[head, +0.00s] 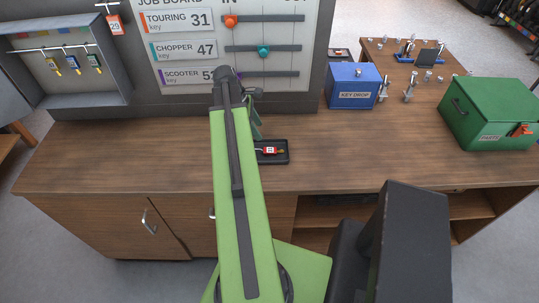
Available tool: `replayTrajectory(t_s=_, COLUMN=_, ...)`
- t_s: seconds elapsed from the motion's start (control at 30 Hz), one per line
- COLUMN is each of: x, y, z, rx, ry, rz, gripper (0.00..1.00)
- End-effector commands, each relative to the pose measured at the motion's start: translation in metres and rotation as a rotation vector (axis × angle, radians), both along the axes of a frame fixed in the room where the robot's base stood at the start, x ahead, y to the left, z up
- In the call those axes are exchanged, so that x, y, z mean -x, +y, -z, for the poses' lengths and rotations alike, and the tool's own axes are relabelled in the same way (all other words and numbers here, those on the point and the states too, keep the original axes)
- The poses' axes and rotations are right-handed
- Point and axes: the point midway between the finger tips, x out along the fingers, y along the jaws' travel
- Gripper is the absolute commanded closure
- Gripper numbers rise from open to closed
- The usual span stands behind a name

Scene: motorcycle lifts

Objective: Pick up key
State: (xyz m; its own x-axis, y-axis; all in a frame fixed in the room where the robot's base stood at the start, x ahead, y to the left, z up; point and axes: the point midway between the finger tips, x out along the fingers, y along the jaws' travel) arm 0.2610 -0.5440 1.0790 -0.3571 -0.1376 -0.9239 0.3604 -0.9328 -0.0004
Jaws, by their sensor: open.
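A key with a red tag (271,150) lies in a small black tray (284,159) on the wooden counter, just right of my green arm. My gripper (258,139) is mostly hidden behind my own upper arm link. It points down close to the left end of the tray, and nothing shows held in it. I cannot tell whether it touches the tray or key. More keys with yellow (73,64), blue and green (94,61) tags hang in the grey key cabinet (110,98) at the left.
A job board (180,85) with sliders stands behind the tray. A blue key drop box (352,95) and a green parts case (490,112) stand to the right. A red tag numbered 29 (116,25) hangs by the cabinet. The counter (380,155) right of the tray is clear.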

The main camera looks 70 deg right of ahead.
Motion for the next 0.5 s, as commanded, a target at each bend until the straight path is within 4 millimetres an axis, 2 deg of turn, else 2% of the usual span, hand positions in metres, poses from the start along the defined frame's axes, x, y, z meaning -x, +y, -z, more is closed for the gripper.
replayTrajectory(t_s=0.03, x=0.004, y=-0.001, z=0.022, rx=0.000, ry=0.000, rz=0.001, gripper=0.42)
replayTrajectory(t_s=0.23, x=0.019, y=-0.007, z=0.062, rx=0.000, ry=0.000, rz=0.001, gripper=0.42)
replayTrajectory(t_s=0.33, x=0.024, y=-0.009, z=0.072, rx=0.000, ry=0.000, rz=0.000, gripper=0.42)
replayTrajectory(t_s=0.5, x=0.025, y=-0.010, z=0.071, rx=0.001, ry=0.000, rz=0.000, gripper=0.42)
